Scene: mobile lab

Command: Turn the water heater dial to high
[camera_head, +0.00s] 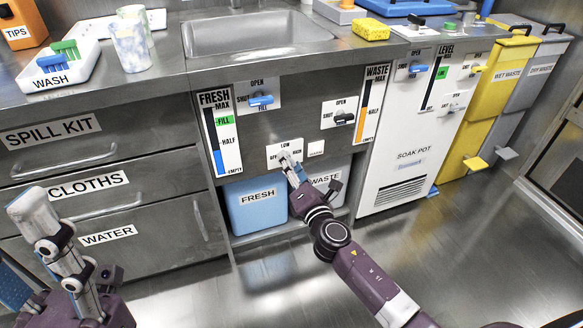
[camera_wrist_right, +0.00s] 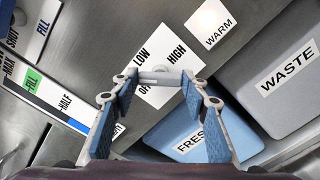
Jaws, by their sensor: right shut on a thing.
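The water heater dial plate (camera_head: 272,158) is a white square on the steel front under the sink, marked OFF, LOW and HIGH. In the right wrist view the plate (camera_wrist_right: 172,36) shows LOW and HIGH, with OFF partly covered. The grey dial (camera_wrist_right: 160,74) lies between the fingertips, and its exact pointing is hard to tell. My right gripper (camera_head: 286,160) reaches the plate and is shut on the dial; its fingers (camera_wrist_right: 160,78) also show in the wrist view. My left gripper (camera_head: 38,215) is at the lower left, away from the dial; its finger opening is unclear.
A WARM label plate (camera_head: 316,148) is right of the dial. A blue FRESH tank (camera_head: 256,212) and a grey WASTE tank (camera_head: 337,192) stand below. FRESH and WASTE valve plates sit above. Open floor lies in front.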

